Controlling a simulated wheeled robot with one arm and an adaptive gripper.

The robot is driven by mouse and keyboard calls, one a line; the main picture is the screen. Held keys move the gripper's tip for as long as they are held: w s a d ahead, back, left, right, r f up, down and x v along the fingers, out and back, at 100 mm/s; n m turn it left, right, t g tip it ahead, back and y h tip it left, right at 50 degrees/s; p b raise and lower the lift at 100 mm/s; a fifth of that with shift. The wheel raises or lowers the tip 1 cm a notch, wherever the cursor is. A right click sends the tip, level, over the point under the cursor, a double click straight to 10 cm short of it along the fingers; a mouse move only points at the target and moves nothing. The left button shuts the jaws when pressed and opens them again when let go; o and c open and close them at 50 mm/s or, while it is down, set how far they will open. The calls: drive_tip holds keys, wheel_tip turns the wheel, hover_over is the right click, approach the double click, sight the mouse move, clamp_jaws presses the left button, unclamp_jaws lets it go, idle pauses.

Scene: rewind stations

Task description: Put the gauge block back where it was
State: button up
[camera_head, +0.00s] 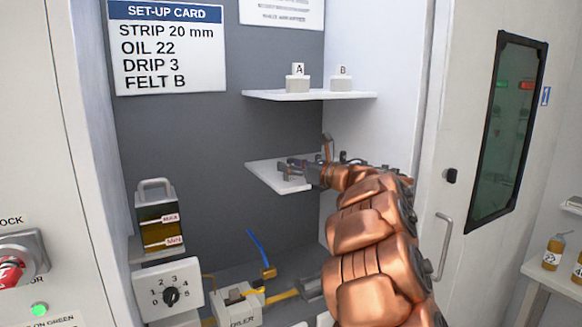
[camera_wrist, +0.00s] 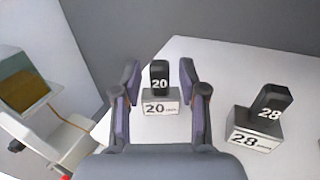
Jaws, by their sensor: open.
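A black gauge block marked 20 (camera_wrist: 159,77) stands upright at a white holder labelled 20 mm (camera_wrist: 160,105) on the pale shelf. My gripper (camera_wrist: 160,82) is open, with one purple-grey finger on each side of the 20 block. Gaps show between the fingers and the block. In the head view my gripper (camera_head: 291,166) is over the lower white shelf (camera_head: 265,177); the blocks there are too small or hidden to make out. A second black block marked 28 (camera_wrist: 270,99) stands tilted in the picture at its 28 mm holder (camera_wrist: 252,139), to the right.
An upper shelf (camera_head: 310,95) carries felts A (camera_head: 298,82) and B (camera_head: 342,82). The set-up card (camera_head: 167,45) reads STRIP 20 mm. An oil reservoir (camera_head: 158,222) and a numbered dial (camera_head: 172,290) stand at the left. A blue-handled part (camera_head: 258,245) rises below the lower shelf.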

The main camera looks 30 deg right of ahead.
drive_tip(key=shift+r, duration=0.2)
drive_tip(key=shift+s+d+f, duration=0.15)
drive_tip(key=shift+s, duration=0.15)
drive_tip(key=b+v, duration=0.3)
drive_tip(key=v, duration=0.8)
drive_tip(key=shift+s, duration=0.2)
drive_tip(key=shift+w, duration=0.1)
